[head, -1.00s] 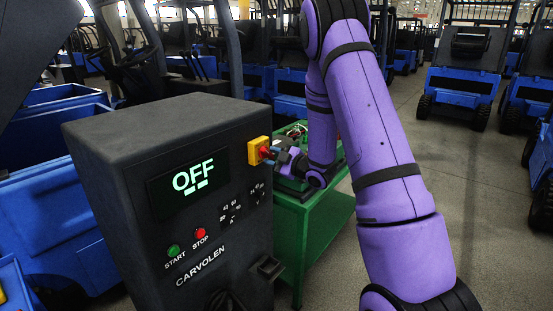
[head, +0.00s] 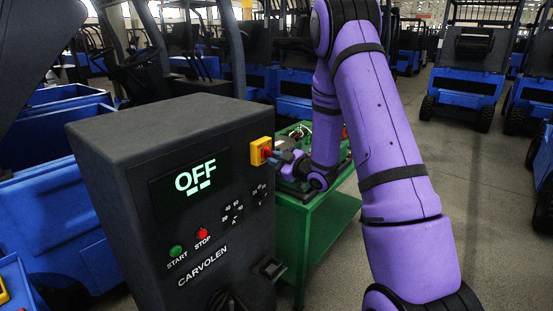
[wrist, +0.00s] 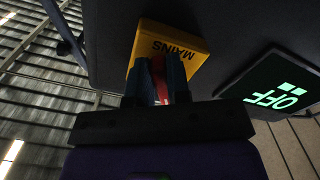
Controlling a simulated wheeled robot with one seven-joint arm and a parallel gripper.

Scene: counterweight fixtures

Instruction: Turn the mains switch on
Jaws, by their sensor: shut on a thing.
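In the wrist view the yellow plate (wrist: 184,46) reads MAINS. My gripper (head: 273,155) reaches the switch from the right. In the wrist view my gripper (wrist: 158,80) has its two fingers on either side of the red handle and is shut on it. The fingers hide part of the handle. The cabinet's display (head: 195,178) reads OFF in green, and it also shows in the wrist view (wrist: 275,92).
A green START button (head: 175,251) and a red STOP button (head: 202,234) sit below the display. A green cart (head: 325,230) stands right behind the cabinet. Blue vehicles (head: 465,90) stand around.

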